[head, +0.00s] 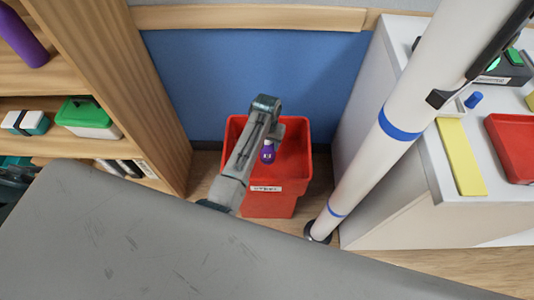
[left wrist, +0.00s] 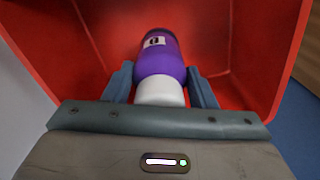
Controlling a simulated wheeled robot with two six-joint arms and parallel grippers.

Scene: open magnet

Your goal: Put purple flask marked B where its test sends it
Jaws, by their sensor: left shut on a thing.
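The purple flask (head: 267,153) has a small pale label and hangs in my left gripper (head: 268,142) over the open red bin (head: 270,200). The bin stands on the floor, and its front label seems to read "STEEL". In the left wrist view the flask (left wrist: 160,62) sits between the two fingers, its white end toward the palm and its purple body pointing into the bin (left wrist: 255,60). The letter on its label is too small to read surely. My left gripper is shut on the flask.
A wooden shelf (head: 120,70) at the left holds a green-lidded box (head: 85,115) and other items. A white counter (head: 400,190) at the right carries a red tray (head: 515,145), a yellow strip (head: 460,157) and a blue object (head: 473,99). A blue wall (head: 250,70) stands behind the bin.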

